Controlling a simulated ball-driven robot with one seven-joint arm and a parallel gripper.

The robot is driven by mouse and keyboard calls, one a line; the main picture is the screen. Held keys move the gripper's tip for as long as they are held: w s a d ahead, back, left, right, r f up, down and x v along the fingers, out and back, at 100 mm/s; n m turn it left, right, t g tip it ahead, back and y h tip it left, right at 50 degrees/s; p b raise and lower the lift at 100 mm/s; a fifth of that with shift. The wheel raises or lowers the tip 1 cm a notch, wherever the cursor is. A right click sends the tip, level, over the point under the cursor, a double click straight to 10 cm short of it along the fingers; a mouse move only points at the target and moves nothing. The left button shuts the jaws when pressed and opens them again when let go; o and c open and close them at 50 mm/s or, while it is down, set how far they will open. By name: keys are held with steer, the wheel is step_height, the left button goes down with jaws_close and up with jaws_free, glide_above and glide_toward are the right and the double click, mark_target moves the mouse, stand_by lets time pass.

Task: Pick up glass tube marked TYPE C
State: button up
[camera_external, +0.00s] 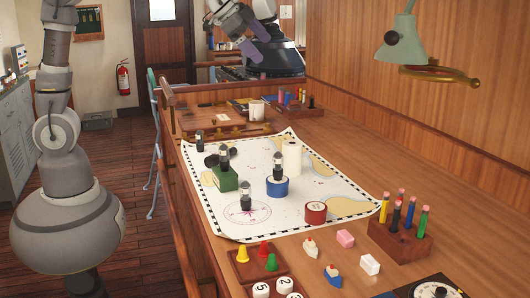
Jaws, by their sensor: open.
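Several small glass tubes with dark caps stand upright on and around the chart: one tube (222,157) on a green box (226,179), one tube (278,167) on a blue round tin (277,187), one tube (246,197) on the chart near the compass rose, and one tube (199,140) at the far left. Their markings are too small to read, so I cannot tell which is TYPE C. My gripper (260,46) is open and empty at the top middle, high beyond the far end of the chart and apart from all the tubes.
The chart (205,205) lies on a long wooden desk (425,180). A white cylinder (291,160) and a red tin (315,213) stand on it. A pencil block (398,240) and small game pieces are at the front right. A green lamp (403,42) overhangs the right side.

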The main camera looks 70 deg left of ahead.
steer(key=s+a+r+n+t+b, duration=0.3)
steer(key=s+r, duration=0.4)
steer(key=r, duration=0.3)
steer(key=shift+a+r+n+t+b, duration=0.25)
steer(key=shift+n+t+b, duration=0.6)
steer(key=shift+n, duration=0.15)
steer(key=s+r+n, duration=0.1)
steer(key=s+r, duration=0.1)
steer(key=s+a+r+n+t+b, duration=0.1)
steer(key=s+r, duration=0.1)
steer(key=s+a+r+t+b, duration=0.1)
steer(key=s+r, duration=0.1)
steer(key=shift+s+r+n, duration=0.1)
steer(key=shift+r+n, duration=0.2)
steer(key=shift+n, duration=0.1)
steer(key=c, duration=0.4)
steer(key=shift+s+r, duration=0.15)
steer(key=shift+r, duration=0.1)
steer(key=shift+c, duration=1.4)
